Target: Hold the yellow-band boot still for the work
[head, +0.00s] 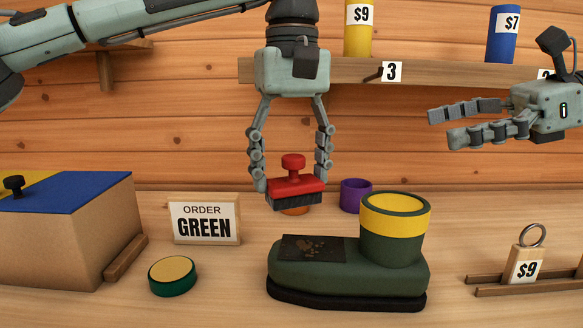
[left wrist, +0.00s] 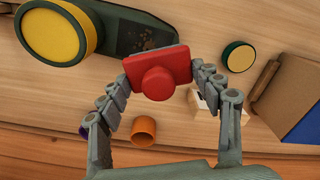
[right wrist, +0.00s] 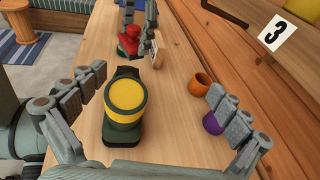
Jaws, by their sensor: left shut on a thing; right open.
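The yellow-band boot (head: 345,275) stands upright on the bench, dark green with a black sole. Its toe points left and a dark patch with brown specks lies on top of the toe. My left gripper (head: 293,188) is shut on a red brush-like block with a knob (head: 296,187), held above and behind the boot's toe. My right gripper (head: 440,125) is open and empty, up to the right of the boot. In the right wrist view, the boot (right wrist: 124,110) lies between and beyond the open fingers (right wrist: 140,110), not touched by them.
An orange cup (left wrist: 144,130) and a purple cup (head: 355,194) stand behind the boot. A green tin (head: 172,276), an ORDER GREEN sign (head: 205,220) and a box (head: 60,235) are at left. A shelf (head: 430,72) runs above.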

